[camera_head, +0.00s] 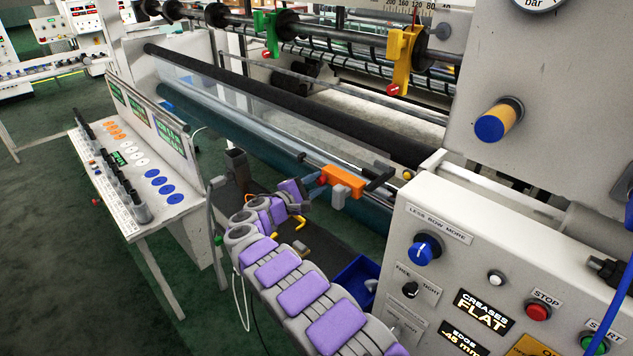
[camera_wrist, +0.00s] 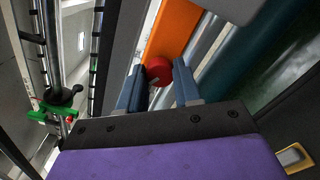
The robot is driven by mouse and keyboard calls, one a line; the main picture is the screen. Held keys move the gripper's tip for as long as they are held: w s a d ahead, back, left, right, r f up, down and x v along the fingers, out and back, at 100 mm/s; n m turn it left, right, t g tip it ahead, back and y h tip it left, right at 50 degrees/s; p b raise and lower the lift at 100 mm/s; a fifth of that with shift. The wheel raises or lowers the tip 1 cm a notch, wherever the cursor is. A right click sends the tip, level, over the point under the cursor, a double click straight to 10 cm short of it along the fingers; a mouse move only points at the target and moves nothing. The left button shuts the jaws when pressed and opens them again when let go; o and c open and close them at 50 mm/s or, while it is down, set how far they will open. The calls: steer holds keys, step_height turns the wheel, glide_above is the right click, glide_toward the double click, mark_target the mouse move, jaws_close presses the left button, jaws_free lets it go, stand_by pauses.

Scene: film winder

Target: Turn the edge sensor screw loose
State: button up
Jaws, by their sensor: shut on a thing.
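The edge sensor is an orange block (camera_head: 343,178) with a grey part, on a rail at the front of the winder. Its orange body also fills the upper middle of the wrist view (camera_wrist: 172,32). The red round screw (camera_wrist: 158,70) stands out from the orange body. My gripper (camera_wrist: 159,68) has its two blue-grey fingers on either side of the screw head, shut on it. In the head view my gripper (camera_head: 313,182) reaches the left end of the orange block. The finger contact faces are partly hidden.
A control panel (camera_head: 424,252) with a blue knob and a CREASES FLAT display stands at right. Green (camera_head: 272,32) and yellow (camera_head: 401,59) holders hang on the upper shaft. A blue bin (camera_head: 356,278) sits below the sensor.

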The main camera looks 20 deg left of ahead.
steer(key=shift+s+a+f+n, duration=0.15)
steer(key=shift+f+n, duration=0.15)
steer(key=shift+f, duration=0.1)
steer(key=o, duration=1)
steer(key=shift+a, duration=0.25)
steer(key=shift+o, duration=0.2)
steer(key=shift+d+r, duration=0.15)
steer(key=shift+r, duration=0.1)
steer(key=shift+s, duration=0.35)
steer(key=v, duration=1.6)
steer(key=shift+s+a, duration=0.2)
steer(key=shift+a, duration=0.25)
steer(key=shift+f, duration=0.2)
steer(key=shift+r, duration=0.15)
